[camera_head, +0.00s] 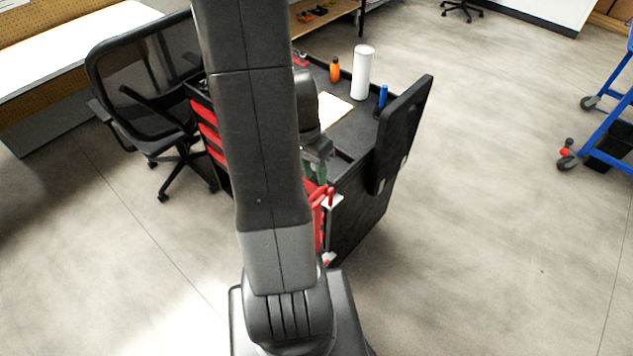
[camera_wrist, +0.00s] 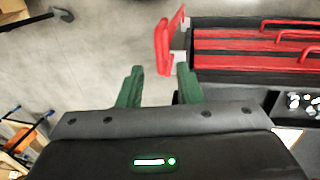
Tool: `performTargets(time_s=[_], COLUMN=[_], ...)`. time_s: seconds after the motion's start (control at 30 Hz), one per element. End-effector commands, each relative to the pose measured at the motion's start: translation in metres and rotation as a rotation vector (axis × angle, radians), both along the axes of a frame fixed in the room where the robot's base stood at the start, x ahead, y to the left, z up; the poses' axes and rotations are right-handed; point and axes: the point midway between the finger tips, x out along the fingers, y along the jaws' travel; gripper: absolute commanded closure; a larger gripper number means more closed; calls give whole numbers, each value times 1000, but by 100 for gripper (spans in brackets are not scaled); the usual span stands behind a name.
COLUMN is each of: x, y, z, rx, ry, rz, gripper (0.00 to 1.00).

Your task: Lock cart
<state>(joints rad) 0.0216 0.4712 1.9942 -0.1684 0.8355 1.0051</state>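The cart (camera_head: 362,218) is a black tool cart with red drawers, partly hidden behind my arm in the head view. In the wrist view its red drawer fronts (camera_wrist: 250,45) fill the upper right. A red lever (camera_wrist: 163,48) on a pale bracket sticks out at the cart's corner; it also shows in the head view (camera_head: 319,199). My gripper (camera_wrist: 160,71) has two green fingers, apart with nothing clasped. The lever's lower end appears in line with the gap between the fingertips; I cannot tell its depth. In the head view my gripper (camera_head: 316,165) is beside this corner, partly hidden.
On the cart top stand a white cylinder (camera_head: 363,72), an orange bottle (camera_head: 335,70) and a blue bottle (camera_head: 382,96). A black panel (camera_head: 405,130) rises at its right end. An office chair (camera_head: 150,90) is at left, a blue frame (camera_head: 605,110) at far right. Open floor lies right.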

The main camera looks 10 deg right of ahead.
Motion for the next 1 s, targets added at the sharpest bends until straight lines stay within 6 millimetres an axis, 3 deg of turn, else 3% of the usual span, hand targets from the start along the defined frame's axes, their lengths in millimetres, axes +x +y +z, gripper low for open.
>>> performTargets(time_s=[0.1,0.3,0.7,0.87,1.0], x=[-4,-6,-7,-7,-7], y=[-2,-5,-5,-5,-5], z=[-18,-36,-41,-41,-41], rx=[1,0,1,0,0], ry=[5,3,-1,0,0], rz=[-1,0,0,0,0], gripper=[68,68,68,97,100])
